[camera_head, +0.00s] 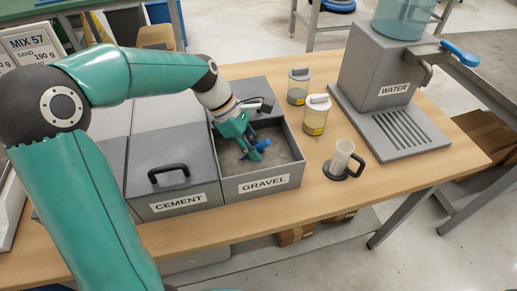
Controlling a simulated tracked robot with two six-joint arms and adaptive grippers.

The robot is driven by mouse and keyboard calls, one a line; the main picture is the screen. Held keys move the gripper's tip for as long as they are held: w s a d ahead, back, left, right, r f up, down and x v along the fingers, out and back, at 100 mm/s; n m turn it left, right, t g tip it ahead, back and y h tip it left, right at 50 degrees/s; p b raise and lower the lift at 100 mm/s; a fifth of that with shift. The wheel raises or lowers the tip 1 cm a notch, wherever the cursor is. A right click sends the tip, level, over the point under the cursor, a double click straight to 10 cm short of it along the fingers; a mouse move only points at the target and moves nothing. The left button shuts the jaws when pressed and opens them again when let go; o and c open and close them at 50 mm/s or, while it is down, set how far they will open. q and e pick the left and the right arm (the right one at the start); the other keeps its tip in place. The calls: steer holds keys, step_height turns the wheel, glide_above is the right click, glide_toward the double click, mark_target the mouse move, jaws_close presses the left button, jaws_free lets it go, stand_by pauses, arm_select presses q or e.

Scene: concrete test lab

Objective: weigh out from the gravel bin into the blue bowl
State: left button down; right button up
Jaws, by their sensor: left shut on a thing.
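The gravel bin (293,178) is an open grey box labelled GRAVEL, with grey gravel (283,146) inside. My left arm reaches over from the left, and my left gripper (246,139) is down inside the bin. It is shut on a blue tool, which looks like a scoop (260,151), low over or in the gravel. The fingers hide part of the scoop, so I cannot tell how much gravel it holds. I cannot make out the blue bowl or a scale in this view. My right gripper is not in view.
A lidded CEMENT bin (180,152) stands left of the gravel bin. To the right are two lidded jars (314,121) (298,92), a clear measuring cup (341,158) on a dark base and a WATER dispenser (375,75). A MIX 57 sign (32,47) stands at left. The wooden table's front right is clear.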

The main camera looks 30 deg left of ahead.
arm_select(q)
steer(key=shift+s+a+b, duration=0.2)
steer(key=shift+s+a, duration=0.05)
steer(key=shift+a, duration=0.5)
steer(key=shift+s+a+b, duration=0.15)
steer(key=shift+s+a, duration=0.1)
steer(key=shift+a, duration=0.5)
steer(key=shift+a+r, duration=0.15)
steer(key=shift+r, duration=0.1)
steer(key=y+p, duration=0.1)
steer(key=p, duration=0.1)
steer(key=d+r+p, duration=0.1)
steer(key=p, duration=0.1)
steer(key=shift+w+d+r+g+y+p, duration=0.2)
steer(key=shift+r+g+y+p, duration=0.1)
steer(key=shift+y+p, duration=0.1)
steer(key=shift+g+y, duration=0.3)
steer(key=shift+y, duration=0.5)
steer(key=r+p, duration=0.1)
steer(key=p, duration=0.1)
steer(key=r+p, duration=0.1)
steer(key=r, duration=0.1)
steer(key=r+p, duration=0.1)
steer(key=p, duration=0.1)
steer(key=shift+w+d+r+p, duration=0.1)
steer(key=shift+d+r+p, duration=0.1)
steer(key=shift+d+p, duration=0.15)
steer(key=shift+w+d+r+y+p, duration=0.15)
steer(key=shift+r+y+p, duration=0.55)
steer(key=shift+r+p, duration=0.75)
